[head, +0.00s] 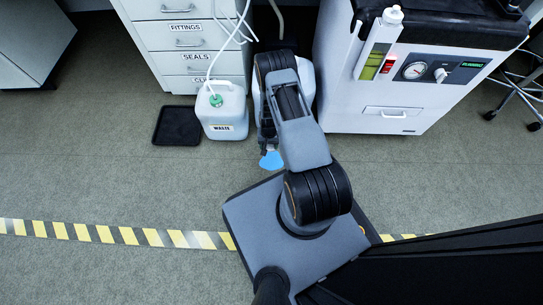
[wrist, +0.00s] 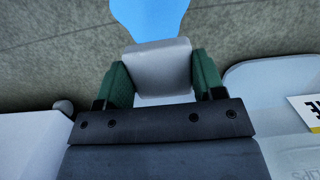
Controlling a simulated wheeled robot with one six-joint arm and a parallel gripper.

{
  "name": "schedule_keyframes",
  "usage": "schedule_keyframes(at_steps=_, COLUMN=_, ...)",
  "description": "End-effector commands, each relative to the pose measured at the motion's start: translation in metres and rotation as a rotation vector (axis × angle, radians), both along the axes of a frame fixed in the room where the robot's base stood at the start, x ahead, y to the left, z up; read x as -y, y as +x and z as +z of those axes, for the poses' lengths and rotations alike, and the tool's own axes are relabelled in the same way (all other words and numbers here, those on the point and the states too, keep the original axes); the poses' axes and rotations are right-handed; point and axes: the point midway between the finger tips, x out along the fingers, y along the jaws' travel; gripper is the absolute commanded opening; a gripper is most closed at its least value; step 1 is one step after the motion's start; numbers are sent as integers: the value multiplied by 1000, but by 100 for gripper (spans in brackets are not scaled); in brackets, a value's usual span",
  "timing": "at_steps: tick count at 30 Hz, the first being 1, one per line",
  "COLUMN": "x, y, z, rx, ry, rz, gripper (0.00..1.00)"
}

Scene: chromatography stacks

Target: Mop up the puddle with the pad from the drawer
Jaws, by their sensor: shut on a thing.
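My gripper (wrist: 152,80) has green fingers and is shut on a pale grey block, the pad (wrist: 160,65). In the head view my gripper (head: 267,148) hangs low in front of the cabinets, and my arm hides the pad there. A bright blue patch, apparently the puddle (wrist: 150,14), lies just beyond the pad in the wrist view. The puddle (head: 271,160) also shows as a small blue patch on the floor beside my gripper, partly hidden by my arm. I cannot tell whether the pad touches it. The drawers (head: 178,43) labelled FITTINGS and SEALS look shut.
A white WASTE jug (head: 222,113) with a tube stands left of my arm, beside an empty black tray (head: 176,126). A white instrument cabinet (head: 400,100) stands to the right. A striped floor tape (head: 110,235) runs across the front. Open floor lies on both sides.

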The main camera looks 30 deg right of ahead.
Motion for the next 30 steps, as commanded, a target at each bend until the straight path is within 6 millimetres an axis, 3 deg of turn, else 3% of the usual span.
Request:
schedule_keyframes(at_steps=1, x=1, y=-6, z=-17, rx=-2, ry=-2, rz=-6, gripper=41)
schedule_keyframes(at_steps=6, x=3, y=-18, z=-40, rx=-3, ry=-7, rz=-15, gripper=41)
schedule_keyframes(at_steps=21, x=3, y=-22, z=-87, rx=-1, ry=-8, rz=-18, gripper=41)
schedule_keyframes(at_steps=30, x=3, y=-22, z=-103, rx=-2, ry=-7, rz=-17, gripper=41)
